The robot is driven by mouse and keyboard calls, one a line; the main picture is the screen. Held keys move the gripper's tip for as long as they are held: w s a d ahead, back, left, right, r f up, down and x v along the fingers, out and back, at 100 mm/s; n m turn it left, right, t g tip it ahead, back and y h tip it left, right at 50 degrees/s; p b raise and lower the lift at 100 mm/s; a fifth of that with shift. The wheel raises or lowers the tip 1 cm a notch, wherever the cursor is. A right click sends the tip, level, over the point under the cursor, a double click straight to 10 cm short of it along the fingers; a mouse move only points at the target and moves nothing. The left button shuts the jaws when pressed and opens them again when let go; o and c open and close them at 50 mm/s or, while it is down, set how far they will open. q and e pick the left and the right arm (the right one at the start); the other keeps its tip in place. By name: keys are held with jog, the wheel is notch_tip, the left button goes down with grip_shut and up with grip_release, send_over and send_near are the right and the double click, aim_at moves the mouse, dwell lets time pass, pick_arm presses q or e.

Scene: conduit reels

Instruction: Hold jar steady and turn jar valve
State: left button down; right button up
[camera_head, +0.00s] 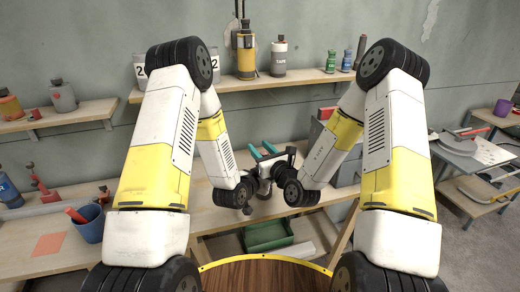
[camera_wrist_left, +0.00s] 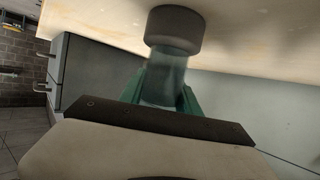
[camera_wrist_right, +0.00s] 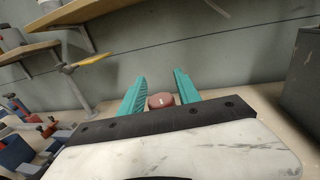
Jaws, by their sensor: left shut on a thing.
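The jar (camera_wrist_left: 165,75) shows in the left wrist view as a translucent grey-green body with a dark grey round end (camera_wrist_left: 174,28). My left gripper (camera_wrist_left: 166,92) is shut on the jar body, one teal finger on each side. In the right wrist view a small dull-red round piece with a white mark, apparently the jar valve (camera_wrist_right: 161,100), shows between the teal fingers of my right gripper (camera_wrist_right: 160,76). These fingers are apart, with gaps beside the red piece. In the head view my right gripper (camera_head: 263,150) meets the left one over the bench; the jar is mostly hidden there.
The wooden bench (camera_head: 130,238) runs along the wall. A blue cup (camera_head: 90,224) and an orange sheet (camera_head: 48,245) lie at left. A green bin (camera_head: 268,236) is below the grippers. Wall shelves (camera_head: 285,79) hold bottles and cans behind my arms.

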jog(key=shift+o, duration=0.3)
notch_tip(320, 180, up, 10)
dwell(0.5)
jog(key=shift+a, duration=0.1)
